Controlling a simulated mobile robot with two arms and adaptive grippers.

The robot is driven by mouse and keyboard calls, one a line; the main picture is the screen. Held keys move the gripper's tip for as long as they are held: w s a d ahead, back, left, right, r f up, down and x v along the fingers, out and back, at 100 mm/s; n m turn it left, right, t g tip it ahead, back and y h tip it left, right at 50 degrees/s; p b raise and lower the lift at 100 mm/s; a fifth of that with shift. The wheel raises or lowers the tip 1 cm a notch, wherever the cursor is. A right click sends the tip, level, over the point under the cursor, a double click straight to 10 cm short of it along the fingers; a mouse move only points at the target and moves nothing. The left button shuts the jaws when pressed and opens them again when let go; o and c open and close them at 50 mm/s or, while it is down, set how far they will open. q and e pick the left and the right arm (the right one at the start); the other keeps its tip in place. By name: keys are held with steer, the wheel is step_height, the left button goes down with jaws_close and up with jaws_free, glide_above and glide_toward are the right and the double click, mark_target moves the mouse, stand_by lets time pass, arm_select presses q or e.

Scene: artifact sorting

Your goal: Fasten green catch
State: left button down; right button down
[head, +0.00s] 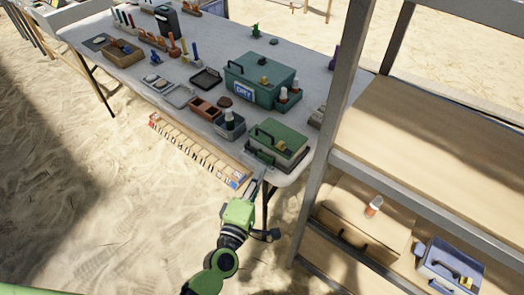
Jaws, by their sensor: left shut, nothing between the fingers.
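A green case (283,138) with a dark handle on its lid sits near the front right corner of the table. Its lid looks down. A darker green catch (261,157) is on the case's front side; I cannot tell from here whether it is fastened. My left gripper (260,174) is shut and empty, just below and in front of the catch at the table edge. I cannot tell whether its tips touch the case. My right gripper is out of view.
A larger teal box (259,79) stands behind the green case. A grey caddy (229,125) with a bottle is to the left. A wooden shelf unit (443,128) stands close on the right.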

mark_target(281, 146)
arm_select(q)
steer(key=shift+r, duration=0.15)
steer(key=x, duration=1)
stand_by(0.4)
steer(key=shift+s+d+p, duration=0.2)
steer(key=shift+s+d, duration=0.2)
steer(key=shift+d, duration=0.2)
steer(key=shift+s+d+p, duration=0.2)
steer(key=shift+s+d, duration=0.25)
steer(key=shift+d, duration=0.15)
